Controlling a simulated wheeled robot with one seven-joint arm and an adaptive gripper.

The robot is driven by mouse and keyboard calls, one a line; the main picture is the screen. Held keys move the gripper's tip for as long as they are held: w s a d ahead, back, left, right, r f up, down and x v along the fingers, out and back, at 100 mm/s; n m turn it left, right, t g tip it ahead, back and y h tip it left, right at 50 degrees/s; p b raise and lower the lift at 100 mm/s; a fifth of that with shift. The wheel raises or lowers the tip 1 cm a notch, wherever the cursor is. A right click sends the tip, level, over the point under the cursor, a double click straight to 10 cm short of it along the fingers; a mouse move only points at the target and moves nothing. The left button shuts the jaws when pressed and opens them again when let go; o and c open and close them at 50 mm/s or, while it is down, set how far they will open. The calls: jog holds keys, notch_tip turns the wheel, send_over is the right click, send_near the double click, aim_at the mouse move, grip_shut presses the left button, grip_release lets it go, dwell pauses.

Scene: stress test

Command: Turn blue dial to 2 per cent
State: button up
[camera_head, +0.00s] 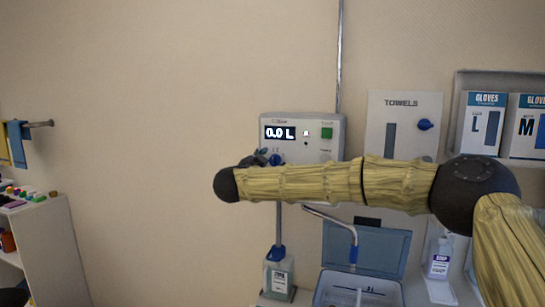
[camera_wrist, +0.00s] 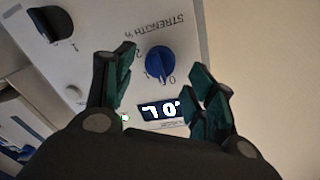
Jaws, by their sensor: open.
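The blue dial (camera_wrist: 160,62) sits on a pale panel (camera_wrist: 180,25) under upside-down "STRENGTH %" lettering in the wrist view. Figures 0, 1 and 2 stand around its rim; its exact setting is hard to read. My gripper (camera_wrist: 163,66) is open, with one green-padded finger on each side of the dial, apparently not touching it. In the head view the dial (camera_head: 276,159) shows partly behind my gripper (camera_head: 259,157), low on the white dispenser panel (camera_head: 335,119). The panel's display (camera_head: 280,133) reads 0.0 L.
A green button (camera_head: 327,133) is on the same panel. A black knob (camera_wrist: 50,24) is near the dial in the wrist view. A towel dispenser (camera_head: 404,104) with a blue knob and glove boxes (camera_head: 482,123) are to the right. A blue-lidded bin (camera_head: 366,247) and bottles stand below.

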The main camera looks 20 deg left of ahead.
aim_at(274, 161)
jog(key=shift+w+d+p, duration=0.15)
jog(key=shift+w+p, duration=0.25)
jog(key=shift+w, duration=0.85)
jog(key=c, duration=1)
jog(key=shift+c, duration=0.2)
